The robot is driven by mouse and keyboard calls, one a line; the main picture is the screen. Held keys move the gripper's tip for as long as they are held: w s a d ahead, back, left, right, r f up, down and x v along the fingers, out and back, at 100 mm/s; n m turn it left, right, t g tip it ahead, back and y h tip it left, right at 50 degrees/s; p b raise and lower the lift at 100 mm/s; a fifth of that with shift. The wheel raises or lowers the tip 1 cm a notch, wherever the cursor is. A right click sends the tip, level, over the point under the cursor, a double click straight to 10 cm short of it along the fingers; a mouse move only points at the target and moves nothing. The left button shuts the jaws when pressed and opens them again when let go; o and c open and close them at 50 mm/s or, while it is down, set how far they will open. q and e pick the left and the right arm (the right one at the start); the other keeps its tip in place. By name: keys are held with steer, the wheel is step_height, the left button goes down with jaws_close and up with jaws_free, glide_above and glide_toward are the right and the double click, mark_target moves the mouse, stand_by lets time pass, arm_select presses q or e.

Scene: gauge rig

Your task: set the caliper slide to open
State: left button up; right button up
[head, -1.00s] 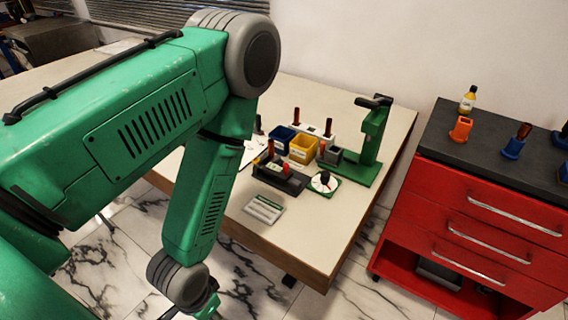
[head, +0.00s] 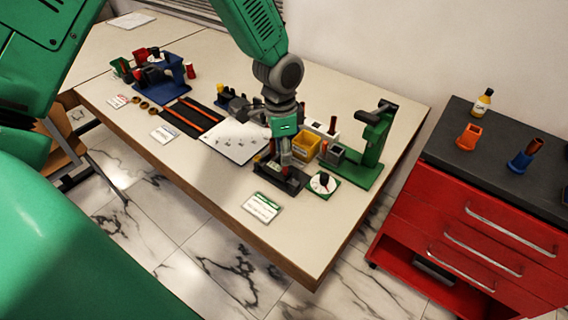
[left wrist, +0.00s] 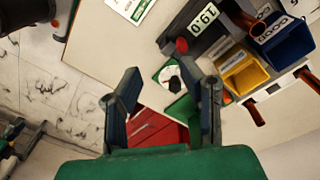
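A dark gauge fixture (head: 291,184) stands near the table's front edge and looks like the caliper; I cannot make out its slide position. In the left wrist view the fixture (left wrist: 189,22) carries a "19.0" label and a red knob (left wrist: 181,45). My left gripper (head: 285,158) points down at the fixture in the head view and partly hides it. In the left wrist view its two fingers (left wrist: 165,95) are spread wide with nothing between them. The red knob lies just beyond the right finger, and contact is not visible. My right gripper is not in view.
A white dial on a green base (head: 323,183) sits right beside the fixture. Yellow bin (head: 305,147) and green stand (head: 371,150) are behind it. A white card (head: 261,207) lies in front. A red cabinet (head: 470,215) stands right of the table.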

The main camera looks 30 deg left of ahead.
arm_select(q)
step_height(320, 180, up, 5)
steer(key=w+m, duration=0.1)
steer(key=w, duration=0.2)
steer(key=shift+y, duration=0.3)
steer(key=f, duration=0.8)
steer(key=a+f, duration=0.1)
steer(key=f, duration=0.4)
steer(key=shift+s+a, duration=0.1)
steer(key=shift+d+f, duration=0.25)
steer(key=shift+f, duration=0.05)
steer(key=shift+a, duration=0.15)
steer(key=shift+c, duration=0.3)
steer(key=shift+a, duration=0.2)
jaws_close()
